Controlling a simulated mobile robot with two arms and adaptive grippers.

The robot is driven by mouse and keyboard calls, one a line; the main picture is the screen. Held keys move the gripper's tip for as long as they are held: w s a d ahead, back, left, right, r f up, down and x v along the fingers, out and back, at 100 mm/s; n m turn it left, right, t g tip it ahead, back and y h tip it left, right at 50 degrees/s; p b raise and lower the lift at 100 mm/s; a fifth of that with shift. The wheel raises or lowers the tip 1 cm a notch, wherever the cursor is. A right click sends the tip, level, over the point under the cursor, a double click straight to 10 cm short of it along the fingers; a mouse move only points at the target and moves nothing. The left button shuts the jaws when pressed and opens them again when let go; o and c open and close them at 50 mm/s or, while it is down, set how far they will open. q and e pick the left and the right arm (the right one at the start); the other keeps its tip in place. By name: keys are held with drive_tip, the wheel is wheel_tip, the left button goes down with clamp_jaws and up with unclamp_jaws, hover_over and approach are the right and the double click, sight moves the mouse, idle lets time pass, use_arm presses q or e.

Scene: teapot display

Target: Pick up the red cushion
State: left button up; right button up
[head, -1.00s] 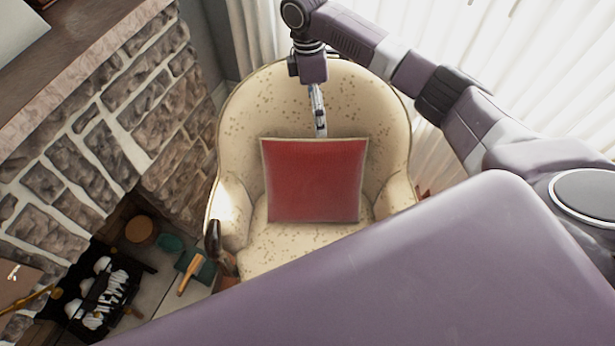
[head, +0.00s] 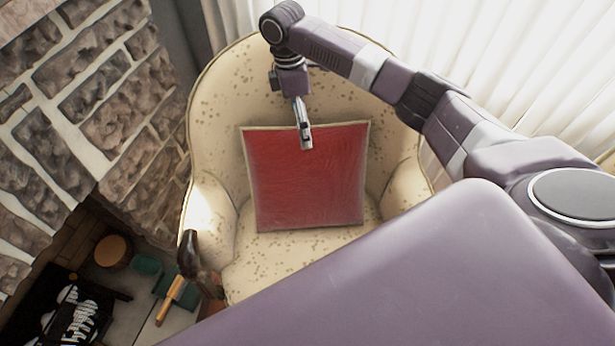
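The red cushion (head: 305,185) is square with a pale piped edge. It stands on the seat of the cream patterned armchair (head: 255,75), leaning against the backrest. My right arm comes in from the right and bends down in front of the chair's back. My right gripper (head: 306,138) points down and overlaps the middle of the cushion's top edge in the picture. I see it edge-on, so I cannot tell whether its fingers are open or shut, or whether they touch the cushion. My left gripper is not in view.
A stone fireplace wall (head: 90,95) stands left of the chair. A dark tray (head: 75,315) with black and white items and a wooden-handled tool (head: 171,298) lie low at left. Pale curtains (head: 520,60) hang behind. My purple body hides the lower right.

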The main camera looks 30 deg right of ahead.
wheel_tip(320, 180, down, 7)
drive_tip(key=s, duration=0.1)
drive_tip(key=shift+d+p, duration=0.15)
drive_tip(key=shift+p, duration=0.15)
drive_tip(key=shift+s, duration=0.1)
drive_tip(key=shift+c, duration=0.3)
drive_tip(key=c, duration=2)
drive_tip(key=shift+c, duration=0.7)
